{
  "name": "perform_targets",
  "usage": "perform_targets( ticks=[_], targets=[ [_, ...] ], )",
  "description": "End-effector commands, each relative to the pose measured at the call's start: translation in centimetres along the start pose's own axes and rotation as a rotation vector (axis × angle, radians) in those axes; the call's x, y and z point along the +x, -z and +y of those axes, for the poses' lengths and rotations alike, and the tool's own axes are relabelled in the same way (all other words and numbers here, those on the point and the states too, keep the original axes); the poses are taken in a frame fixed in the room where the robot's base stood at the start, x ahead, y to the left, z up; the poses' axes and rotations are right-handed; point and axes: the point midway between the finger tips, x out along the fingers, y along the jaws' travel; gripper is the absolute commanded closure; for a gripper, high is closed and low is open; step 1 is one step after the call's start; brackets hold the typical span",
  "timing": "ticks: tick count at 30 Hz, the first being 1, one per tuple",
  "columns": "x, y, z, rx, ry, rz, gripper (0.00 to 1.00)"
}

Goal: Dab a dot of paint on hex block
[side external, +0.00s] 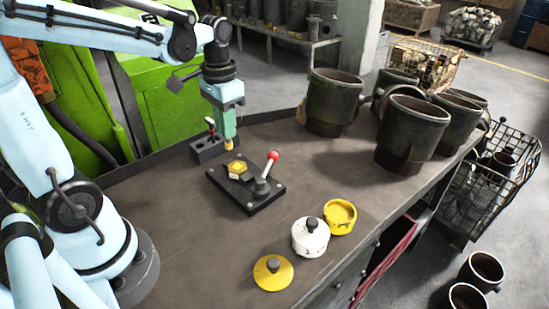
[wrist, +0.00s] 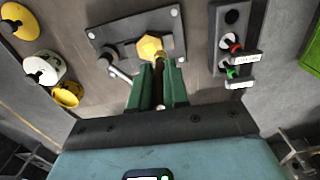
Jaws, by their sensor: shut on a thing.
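The yellow hex block (side external: 237,168) sits on a black fixture plate (side external: 247,200) with a red-knobbed lever. In the wrist view the hex block (wrist: 150,47) shows just beyond my fingertips. My gripper (side external: 229,136) is above the plate, pointing down, slightly behind the block. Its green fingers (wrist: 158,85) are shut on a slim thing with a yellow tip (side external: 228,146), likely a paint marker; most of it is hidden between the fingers. The tip appears apart from the block. A dark holder (side external: 209,149) stands beside the plate, with red and green markers (wrist: 232,71) and one empty hole.
Several large dark cups (side external: 411,134) fill the right end. The table (side external: 180,230) is clear at front left.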

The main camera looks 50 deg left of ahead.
Motion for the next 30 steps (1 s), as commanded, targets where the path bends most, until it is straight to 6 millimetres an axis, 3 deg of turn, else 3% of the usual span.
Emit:
perform_targets(
  ticks=[12,30],
  targets=[
    [-3.4,0.0,0.0,0.000,0.000,0.000,1.00],
    [-3.5,0.0,-0.2,-0.009,0.000,0.000,1.00]
  ],
)
